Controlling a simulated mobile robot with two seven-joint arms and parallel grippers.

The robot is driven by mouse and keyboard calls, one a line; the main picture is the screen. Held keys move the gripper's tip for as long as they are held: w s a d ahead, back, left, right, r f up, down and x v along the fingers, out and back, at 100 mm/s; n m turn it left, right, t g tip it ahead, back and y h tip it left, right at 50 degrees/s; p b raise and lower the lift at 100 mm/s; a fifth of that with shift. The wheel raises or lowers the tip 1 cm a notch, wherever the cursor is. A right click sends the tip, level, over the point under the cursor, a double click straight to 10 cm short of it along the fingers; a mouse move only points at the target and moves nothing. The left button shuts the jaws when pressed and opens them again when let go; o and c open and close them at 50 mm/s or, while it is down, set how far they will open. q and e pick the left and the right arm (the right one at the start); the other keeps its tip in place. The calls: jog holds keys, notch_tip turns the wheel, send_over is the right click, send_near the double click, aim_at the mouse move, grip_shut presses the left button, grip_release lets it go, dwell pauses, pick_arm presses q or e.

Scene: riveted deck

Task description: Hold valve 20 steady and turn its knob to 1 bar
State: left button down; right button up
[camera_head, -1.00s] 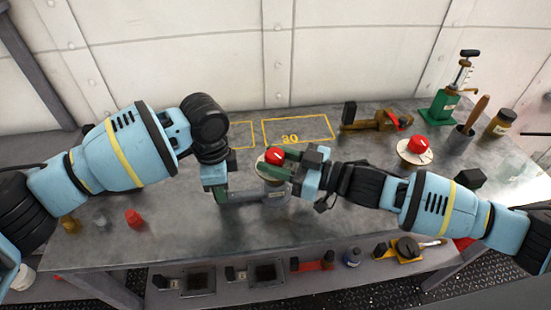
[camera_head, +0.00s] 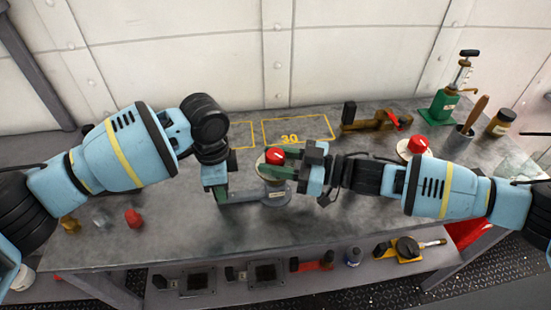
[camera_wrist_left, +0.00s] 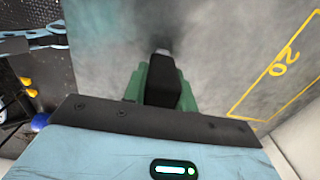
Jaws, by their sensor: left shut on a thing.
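A grey valve (camera_head: 277,193) with a pale dial and red knob (camera_head: 275,155) stands upright near the middle of the bench. Its small label is too small to read. A flat bar runs left from its base toward my left gripper (camera_head: 220,190). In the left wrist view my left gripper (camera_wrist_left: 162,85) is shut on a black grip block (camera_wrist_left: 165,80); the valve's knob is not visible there. My right gripper (camera_head: 288,164) comes from the right, its green fingers close beside the knob. Whether they touch it or how far they are open is unclear.
A yellow outline marked 30 (camera_head: 298,130) lies empty behind the valve; one marked 20 (camera_wrist_left: 283,65) shows in the left wrist view. Another red-knobbed valve (camera_head: 416,147), a brass fixture (camera_head: 375,120) and a green pump (camera_head: 440,107) stand to the right. A lower shelf holds tools.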

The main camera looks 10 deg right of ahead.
pick_arm(q)
jog(key=shift+d+f, duration=0.1)
jog(key=shift+d, duration=0.05)
pick_arm(e)
jog(key=o, duration=0.4)
jog(key=v, duration=1.2)
pick_arm(q)
jog(key=c, duration=1)
grip_release()
jog(key=shift+c, duration=0.2)
